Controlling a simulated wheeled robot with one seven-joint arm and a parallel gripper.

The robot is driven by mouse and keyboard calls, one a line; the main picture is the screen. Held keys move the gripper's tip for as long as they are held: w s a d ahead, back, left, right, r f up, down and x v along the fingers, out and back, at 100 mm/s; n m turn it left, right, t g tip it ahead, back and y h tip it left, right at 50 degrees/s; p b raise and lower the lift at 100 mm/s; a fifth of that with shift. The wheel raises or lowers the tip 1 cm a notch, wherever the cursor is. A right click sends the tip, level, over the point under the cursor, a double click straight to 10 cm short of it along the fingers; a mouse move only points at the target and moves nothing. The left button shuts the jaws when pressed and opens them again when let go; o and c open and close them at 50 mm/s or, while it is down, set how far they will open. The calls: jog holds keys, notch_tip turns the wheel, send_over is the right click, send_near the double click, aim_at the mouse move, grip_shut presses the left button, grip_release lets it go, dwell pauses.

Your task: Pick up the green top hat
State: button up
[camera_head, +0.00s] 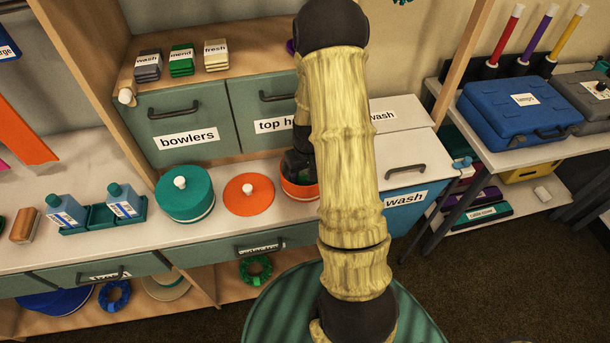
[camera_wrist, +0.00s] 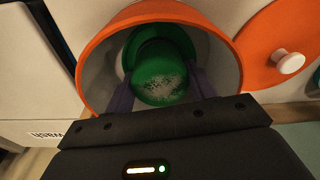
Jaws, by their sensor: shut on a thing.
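The green top hat (camera_wrist: 158,82) sits inside an open round orange hatbox (camera_wrist: 87,62) with a pale inside. Its crown faces the wrist camera and has a patch of whitish specks. My gripper (camera_wrist: 161,88) reaches into the box, with one dark purple finger on each side of the hat, shut on it. In the head view the hatbox (camera_head: 303,191) stands on the counter. My arm covers part of the box there, and the hat is hidden in that view.
A teal round box (camera_head: 185,200) stands farther left. A blue-fronted "wash" bin (camera_head: 393,212) is close on the right. Cabinet doors (camera_head: 190,125) rise behind.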

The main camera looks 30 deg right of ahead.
jog(key=shift+r, duration=0.1)
jog(key=shift+c, duration=0.4)
jog(key=shift+r, duration=0.25)
notch_tip(320, 180, up, 9)
jog(key=shift+r, duration=0.2)
dwell(0.4)
